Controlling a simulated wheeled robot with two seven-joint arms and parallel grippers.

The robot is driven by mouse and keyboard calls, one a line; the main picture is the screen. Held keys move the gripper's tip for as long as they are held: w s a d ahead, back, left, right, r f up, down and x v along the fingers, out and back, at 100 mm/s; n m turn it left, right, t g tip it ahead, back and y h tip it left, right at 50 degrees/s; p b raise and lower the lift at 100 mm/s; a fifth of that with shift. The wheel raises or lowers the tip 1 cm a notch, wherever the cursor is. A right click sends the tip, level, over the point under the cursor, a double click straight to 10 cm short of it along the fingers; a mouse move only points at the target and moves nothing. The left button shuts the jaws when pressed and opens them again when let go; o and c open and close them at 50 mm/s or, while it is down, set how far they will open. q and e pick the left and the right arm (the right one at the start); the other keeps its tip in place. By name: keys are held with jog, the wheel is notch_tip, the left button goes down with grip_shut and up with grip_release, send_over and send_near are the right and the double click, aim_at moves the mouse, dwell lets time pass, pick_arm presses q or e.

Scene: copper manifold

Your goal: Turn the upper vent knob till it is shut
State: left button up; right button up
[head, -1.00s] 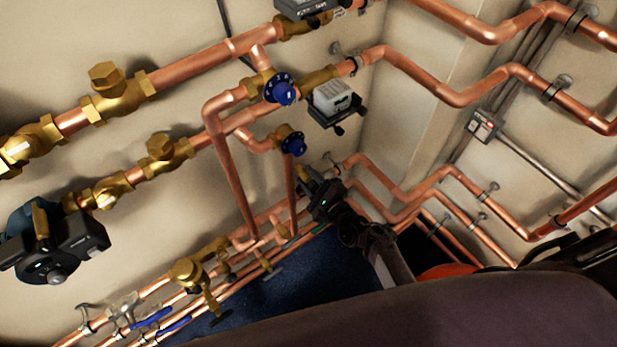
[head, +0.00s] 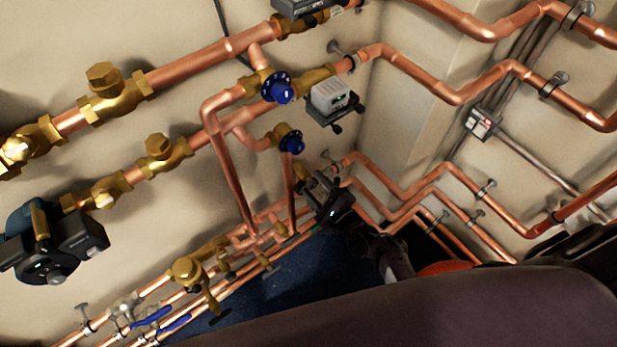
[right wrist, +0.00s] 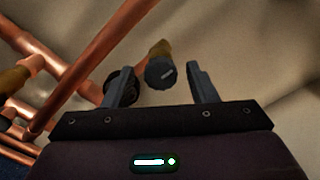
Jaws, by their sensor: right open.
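In the right wrist view a dark round knob with a pale mark across its face (right wrist: 160,72) sits on a short brass stem. It lies between and beyond the fingertips of my open right gripper (right wrist: 158,84), with a gap on both sides. A second dark round part (right wrist: 121,84) is partly hidden behind the left finger. I cannot tell for sure which is the upper vent knob. In the head view my right gripper (head: 314,185) is by the wall pipes, below the lower blue knob (head: 291,142); the dark knob is not clear there. My left gripper is out of view.
An upper blue dial (head: 277,88) and a grey box (head: 334,97) are above my right gripper. Vertical copper pipes (head: 232,180) stand to its left, and copper pipes (head: 400,200) run close on its right. A black pump (head: 55,245) is at far left.

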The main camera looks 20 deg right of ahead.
aim_at(315, 186)
jog(key=shift+v, duration=1.85)
